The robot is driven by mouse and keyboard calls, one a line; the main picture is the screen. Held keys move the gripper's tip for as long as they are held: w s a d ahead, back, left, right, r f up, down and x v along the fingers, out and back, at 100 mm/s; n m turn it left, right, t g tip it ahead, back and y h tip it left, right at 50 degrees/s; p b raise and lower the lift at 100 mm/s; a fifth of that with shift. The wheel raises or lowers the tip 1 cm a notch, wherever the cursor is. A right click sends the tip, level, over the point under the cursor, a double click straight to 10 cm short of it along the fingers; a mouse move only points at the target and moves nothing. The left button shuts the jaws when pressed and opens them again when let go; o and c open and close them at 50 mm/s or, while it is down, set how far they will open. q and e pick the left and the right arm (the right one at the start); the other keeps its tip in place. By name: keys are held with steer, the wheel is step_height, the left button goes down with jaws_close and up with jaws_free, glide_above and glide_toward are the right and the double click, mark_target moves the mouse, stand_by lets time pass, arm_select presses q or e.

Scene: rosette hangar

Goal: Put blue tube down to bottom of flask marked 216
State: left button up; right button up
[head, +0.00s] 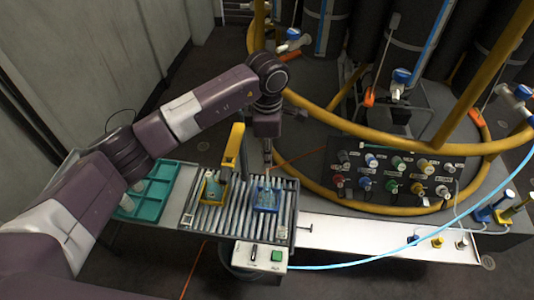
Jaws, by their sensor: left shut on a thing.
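My left gripper (267,168) points down over the blue holder (265,197) on the roller conveyor. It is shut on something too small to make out. Clear glassware seems to stand in the blue holder, just under the fingers; no number can be read on it, so I cannot tell which flask is 216. A light blue tube (400,256) curves from the right edge across the white bench to near the control box. I cannot tell whether this tube is the one meant. My right gripper is not in view.
A teal tray (146,204) with bottles is further left. A panel of coloured knobs (395,176) and a yellow ring frame (440,149) lie right.

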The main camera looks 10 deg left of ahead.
arm_select(q)
steer(key=shift+f+b, duration=0.4)
steer(key=shift+f, duration=0.35)
steer(key=shift+f+b, duration=1.8)
steer(key=shift+f, duration=0.1)
steer(key=shift+f+b, duration=1.75)
steer(key=shift+f, duration=0.2)
